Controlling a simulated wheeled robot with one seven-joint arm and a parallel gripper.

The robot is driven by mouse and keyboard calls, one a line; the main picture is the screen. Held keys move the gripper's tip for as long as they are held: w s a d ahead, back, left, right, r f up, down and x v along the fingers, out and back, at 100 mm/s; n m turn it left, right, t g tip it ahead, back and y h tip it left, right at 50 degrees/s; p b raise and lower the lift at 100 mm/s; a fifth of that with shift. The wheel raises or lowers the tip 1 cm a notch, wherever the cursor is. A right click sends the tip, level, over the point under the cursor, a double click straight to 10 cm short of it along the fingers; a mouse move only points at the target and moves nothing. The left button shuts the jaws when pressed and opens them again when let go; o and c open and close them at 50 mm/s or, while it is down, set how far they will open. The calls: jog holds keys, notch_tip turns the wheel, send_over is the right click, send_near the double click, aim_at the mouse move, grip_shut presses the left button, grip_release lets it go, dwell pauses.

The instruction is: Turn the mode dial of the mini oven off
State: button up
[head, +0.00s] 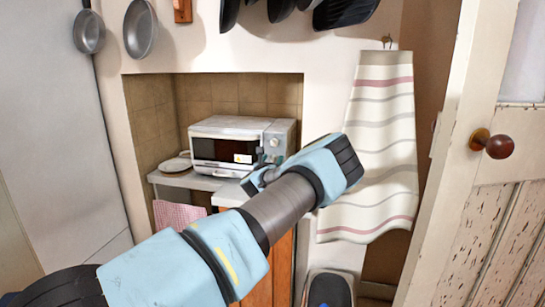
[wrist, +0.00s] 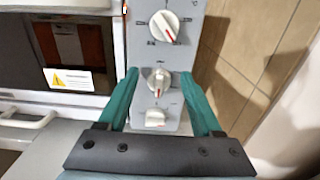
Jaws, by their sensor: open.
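The mini oven (head: 226,143) is a white box with a dark glass door, standing in the tiled alcove. In the wrist view its grey control panel (wrist: 188,30) carries a large white dial (wrist: 164,27) at top, a smaller white dial (wrist: 158,80) in the middle and a white knob (wrist: 155,118) below. Both upper dials have red marks; the middle one's points roughly downward. The labels are too small to tell which is the mode dial. My gripper (wrist: 159,76) is open, its green fingers on either side of the middle dial, with visible gaps. In the head view my arm mostly hides it.
The oven door (wrist: 75,45) has a yellow warning sticker and a pale handle (wrist: 28,128) on the left. A plate (head: 177,163) stands left of the oven on the counter. A striped towel (head: 375,140) hangs right of the alcove. A tiled wall (wrist: 250,60) lies right of the panel.

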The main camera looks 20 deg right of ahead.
jog(key=shift+w+d, duration=0.1)
jog(key=shift+w, duration=0.1)
grip_shut()
dwell(0.5)
